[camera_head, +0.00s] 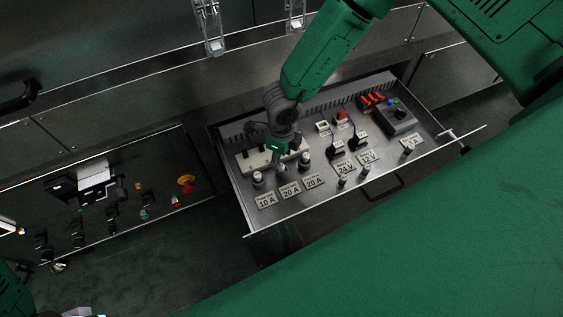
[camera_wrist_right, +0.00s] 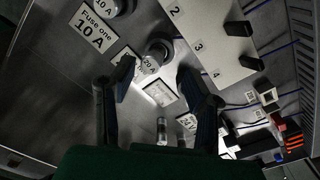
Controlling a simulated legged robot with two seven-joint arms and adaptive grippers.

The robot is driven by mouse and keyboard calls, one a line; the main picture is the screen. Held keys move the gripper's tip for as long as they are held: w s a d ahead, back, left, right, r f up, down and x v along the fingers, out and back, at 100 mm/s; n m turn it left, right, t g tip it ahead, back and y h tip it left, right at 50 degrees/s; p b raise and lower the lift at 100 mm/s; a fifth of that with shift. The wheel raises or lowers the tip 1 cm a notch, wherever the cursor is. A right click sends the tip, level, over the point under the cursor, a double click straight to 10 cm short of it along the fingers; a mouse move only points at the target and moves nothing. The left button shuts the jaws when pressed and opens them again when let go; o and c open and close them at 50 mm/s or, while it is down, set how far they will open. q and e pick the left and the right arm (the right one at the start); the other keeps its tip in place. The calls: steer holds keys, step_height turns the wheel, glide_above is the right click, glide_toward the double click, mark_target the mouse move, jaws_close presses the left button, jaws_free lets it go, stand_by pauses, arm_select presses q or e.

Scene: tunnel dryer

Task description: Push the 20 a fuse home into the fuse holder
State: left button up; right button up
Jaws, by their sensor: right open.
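My right gripper (camera_head: 281,168) reaches down over the row of fuse holders at the left of the pulled-out drawer. It is open, with two dark fingers apart in the right wrist view (camera_wrist_right: 156,78). A round fuse marked 20 A (camera_wrist_right: 157,52) stands just beyond the fingertips, with no visible grip on it. A fuse marked 10 A (camera_wrist_right: 122,6) stands past it, also seen in the head view (camera_head: 257,178). Another holder (camera_head: 304,158) stands right of the gripper. How deep the 20 A fuse sits cannot be told. My left gripper is not in view.
The drawer's front edge (camera_head: 340,190) runs below the labels. A white block with dark levers (camera_wrist_right: 215,38) stands close behind the fuses. A separate control panel lies left.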

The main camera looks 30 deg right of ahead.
step_height(320, 180, up, 7)
steer(key=shift+r, duration=0.15)
